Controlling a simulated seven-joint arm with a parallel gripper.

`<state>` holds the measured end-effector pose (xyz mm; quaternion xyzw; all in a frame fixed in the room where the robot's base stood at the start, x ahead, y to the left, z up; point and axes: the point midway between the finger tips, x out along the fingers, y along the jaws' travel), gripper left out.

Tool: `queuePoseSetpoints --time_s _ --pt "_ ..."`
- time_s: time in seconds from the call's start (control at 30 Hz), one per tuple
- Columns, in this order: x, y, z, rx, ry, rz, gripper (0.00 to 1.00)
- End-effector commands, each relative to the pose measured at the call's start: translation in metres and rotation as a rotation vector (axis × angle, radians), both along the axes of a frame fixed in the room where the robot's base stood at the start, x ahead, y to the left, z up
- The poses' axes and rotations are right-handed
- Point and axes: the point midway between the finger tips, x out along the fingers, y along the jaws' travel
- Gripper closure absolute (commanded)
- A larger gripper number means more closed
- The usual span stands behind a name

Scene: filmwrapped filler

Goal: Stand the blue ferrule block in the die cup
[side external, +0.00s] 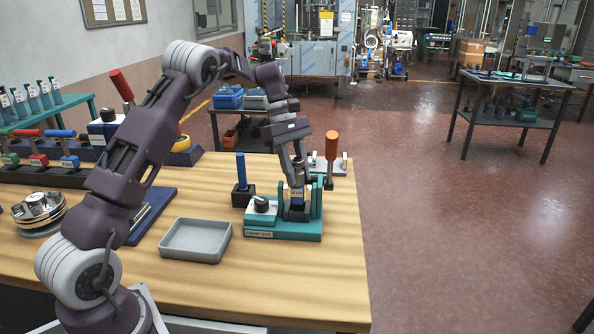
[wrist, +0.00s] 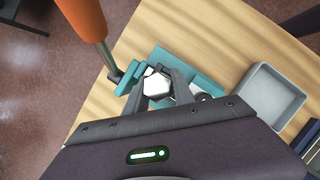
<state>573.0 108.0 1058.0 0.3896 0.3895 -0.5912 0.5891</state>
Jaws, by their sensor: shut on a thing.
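My gripper (side external: 298,177) points down over the teal fixture (side external: 285,234) near the table's right edge. It is shut on the blue ferrule block (side external: 298,199), which shows blue with a white label in the side view. In the wrist view a pale hexagonal top (wrist: 156,85) sits between the two fingers (wrist: 160,84). The block looks upright, at the dark die cup (side external: 297,213) between teal uprights. The cup hides its lower end, and I cannot tell whether it rests on the bottom.
An orange-handled tool (side external: 332,146) stands just right of the fixture, close to my gripper in the wrist view (wrist: 82,18). A blue post (side external: 241,170) in a black base stands left. A grey tray (side external: 196,240) lies front left. The front table area is clear.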

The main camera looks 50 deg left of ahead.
Motion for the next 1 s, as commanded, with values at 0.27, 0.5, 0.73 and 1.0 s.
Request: queuePoseSetpoints --time_s 0.27,0.5,0.73,1.0 --pt "0.0 0.0 -0.007 -0.001 0.001 0.0 1.0" --pt "0.0 0.0 -0.012 0.0 0.0 -0.001 0.62" --pt "0.001 0.0 -0.012 0.0 -0.002 0.0 0.45" --pt "0.002 0.009 0.008 0.003 -0.008 0.002 0.45"
